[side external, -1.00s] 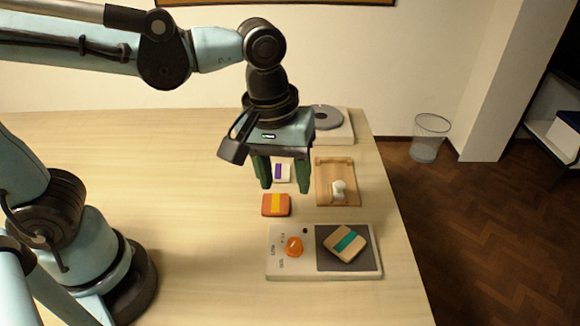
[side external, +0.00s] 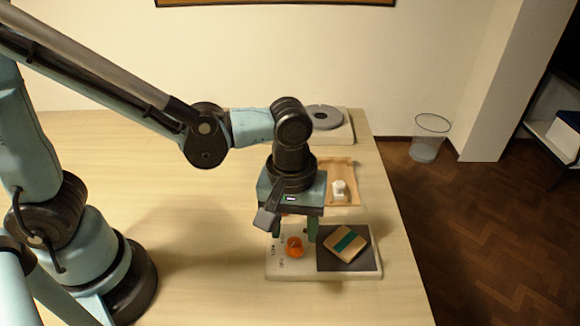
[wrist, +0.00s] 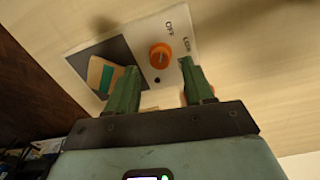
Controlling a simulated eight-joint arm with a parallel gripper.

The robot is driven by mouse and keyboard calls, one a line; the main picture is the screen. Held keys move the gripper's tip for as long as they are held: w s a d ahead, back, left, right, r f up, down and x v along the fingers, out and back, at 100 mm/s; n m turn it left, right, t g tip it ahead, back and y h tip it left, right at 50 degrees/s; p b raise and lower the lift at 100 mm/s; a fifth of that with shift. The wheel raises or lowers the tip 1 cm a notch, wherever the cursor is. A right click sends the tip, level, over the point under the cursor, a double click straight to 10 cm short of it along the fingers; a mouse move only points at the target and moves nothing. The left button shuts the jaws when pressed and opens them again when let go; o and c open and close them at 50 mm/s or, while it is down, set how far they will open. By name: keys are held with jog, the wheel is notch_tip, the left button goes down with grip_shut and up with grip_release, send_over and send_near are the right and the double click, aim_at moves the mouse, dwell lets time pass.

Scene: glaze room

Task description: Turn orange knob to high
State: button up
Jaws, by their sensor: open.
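The orange knob (side external: 294,248) sits on the left part of a white control panel (side external: 302,273) near the table's front right; a dark grey pad (side external: 366,262) fills the panel's right part. In the wrist view the knob (wrist: 160,56) shows whole, with printed words that look like OFF and LOW beside it. Its exact setting is hard to tell. My gripper (side external: 294,234) is open and empty, pointing down above the panel just behind the knob. In the wrist view the knob appears between the fingertips (wrist: 159,66), apart from both.
A tan block with a teal stripe (side external: 346,244) lies on the pad, close to my right finger in the side view. Behind stand a wooden tray (side external: 340,168) with a white piece (side external: 340,189) and a grey disc (side external: 325,117) on a pale base. The table's left is clear.

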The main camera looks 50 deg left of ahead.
aim_at(295, 242)
jog(key=shift+f, duration=1.55)
grip_shut()
